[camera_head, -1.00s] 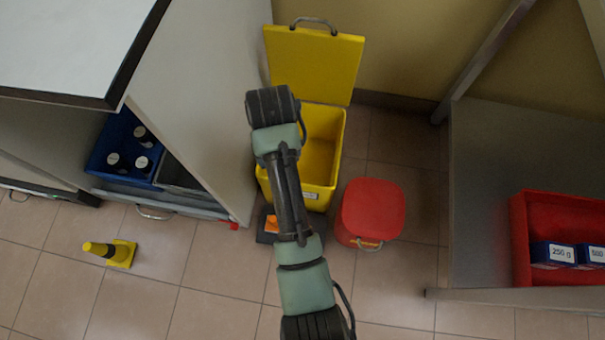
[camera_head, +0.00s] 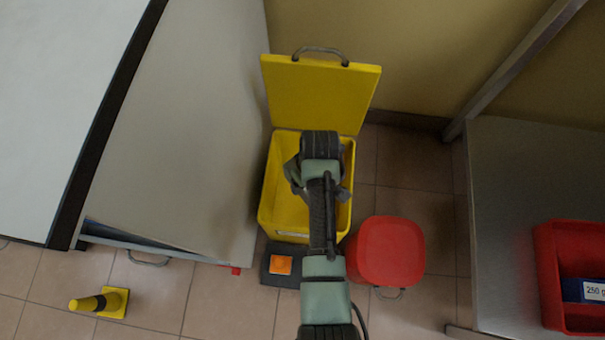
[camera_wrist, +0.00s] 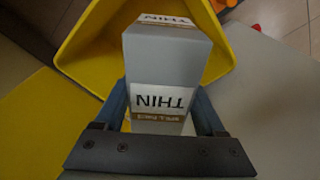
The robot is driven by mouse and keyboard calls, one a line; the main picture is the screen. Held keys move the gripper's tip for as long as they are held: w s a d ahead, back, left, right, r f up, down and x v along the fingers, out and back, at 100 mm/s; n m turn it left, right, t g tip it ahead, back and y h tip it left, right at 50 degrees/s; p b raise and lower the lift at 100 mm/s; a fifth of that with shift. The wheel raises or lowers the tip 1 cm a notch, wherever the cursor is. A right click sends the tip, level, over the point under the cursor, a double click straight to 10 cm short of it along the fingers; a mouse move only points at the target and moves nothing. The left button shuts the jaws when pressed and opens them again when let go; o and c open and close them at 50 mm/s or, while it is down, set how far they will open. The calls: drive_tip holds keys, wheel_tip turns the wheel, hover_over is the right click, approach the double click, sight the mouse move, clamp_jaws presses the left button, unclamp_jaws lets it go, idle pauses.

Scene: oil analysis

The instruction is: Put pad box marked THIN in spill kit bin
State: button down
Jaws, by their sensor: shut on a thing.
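The pad box (camera_wrist: 168,62) is a grey box with white labels reading THIN, upside down in the wrist view. My gripper (camera_wrist: 160,108) is shut on it, one finger on each side. The yellow spill kit bin (camera_head: 286,205) stands on the floor with its lid (camera_head: 318,98) raised at the back. In the wrist view the bin's open mouth (camera_wrist: 82,55) lies beyond and around the box. In the head view my arm reaches over the bin and hides the box and the fingertips. I cannot tell how deep the box is.
A red lidded container (camera_head: 388,250) stands just right of the bin. A grey cabinet side (camera_head: 185,140) is close on the left. A dark pad with an orange square (camera_head: 280,264) lies in front.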

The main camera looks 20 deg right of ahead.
drive_tip(key=f+b, duration=2.5)
drive_tip(key=f, duration=0.3)
drive_tip(key=shift+w+f, duration=0.2)
drive_tip(key=shift+r, duration=0.1)
unclamp_jaws()
wheel_tip(320, 180, up, 12)
drive_tip(key=s+p, duration=0.1)
drive_tip(key=p, duration=0.8)
drive_tip(key=shift+s+d, duration=0.2)
drive_tip(key=shift+d, duration=0.05)
